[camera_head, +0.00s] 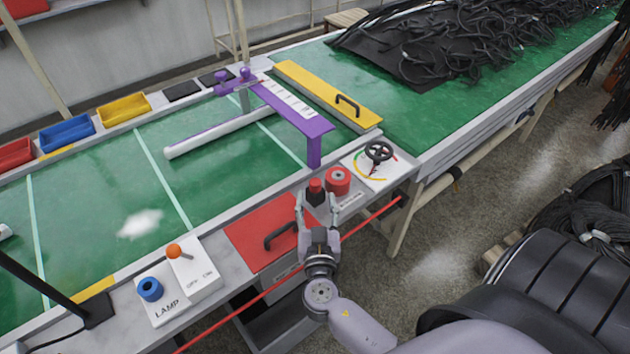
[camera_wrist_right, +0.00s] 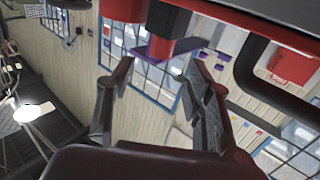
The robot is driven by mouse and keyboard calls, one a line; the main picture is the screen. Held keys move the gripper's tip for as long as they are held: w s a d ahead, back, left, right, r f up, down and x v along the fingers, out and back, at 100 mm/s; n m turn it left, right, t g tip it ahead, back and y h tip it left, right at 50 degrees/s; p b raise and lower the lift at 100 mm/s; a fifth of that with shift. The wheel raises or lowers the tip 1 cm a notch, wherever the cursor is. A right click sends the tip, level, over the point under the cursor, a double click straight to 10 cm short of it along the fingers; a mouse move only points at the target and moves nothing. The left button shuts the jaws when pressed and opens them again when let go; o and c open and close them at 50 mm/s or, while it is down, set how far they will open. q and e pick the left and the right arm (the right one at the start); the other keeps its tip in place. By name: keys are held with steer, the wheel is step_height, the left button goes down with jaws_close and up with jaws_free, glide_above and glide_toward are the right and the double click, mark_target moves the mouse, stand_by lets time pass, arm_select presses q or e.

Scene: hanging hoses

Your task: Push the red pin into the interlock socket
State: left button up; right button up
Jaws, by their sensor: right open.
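The red pin (camera_head: 316,186), with a red top and a dark band, stands beside the red round socket (camera_head: 338,180), which has a dark centre and a label plate below it. My right gripper (camera_head: 317,198) is open, with its fingertips on either side of the pin's lower part. The right wrist view shows a black and red part, apparently the pin (camera_wrist_right: 170,28), just beyond and between the spread fingertips (camera_wrist_right: 165,72). I cannot tell whether a finger touches it. The pin's lower end is hidden by my gripper. My left gripper is not in view.
A red panel with a black handle (camera_head: 262,222) lies left of my gripper. A black handwheel (camera_head: 378,152) stands right of the socket. A purple gauge frame (camera_head: 300,115) rises behind. A red rail (camera_head: 372,220) runs along the front. A lamp switch box (camera_head: 190,275) is at left.

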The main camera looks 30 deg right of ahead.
mark_target(316, 185)
steer(key=shift+w+d, duration=0.3)
steer(key=shift+w, duration=0.15)
steer(key=p+x, duration=0.1)
steer(key=x, duration=0.4)
steer(key=shift+p, duration=0.35)
steer(key=shift+w+d, duration=0.15)
steer(key=shift+w, duration=0.2)
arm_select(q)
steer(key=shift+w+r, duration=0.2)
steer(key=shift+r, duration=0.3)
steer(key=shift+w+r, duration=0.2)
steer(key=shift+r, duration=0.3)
arm_select(e)
steer(key=shift+c, duration=0.6)
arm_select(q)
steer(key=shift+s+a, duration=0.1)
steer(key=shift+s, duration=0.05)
arm_select(e)
jaws_close()
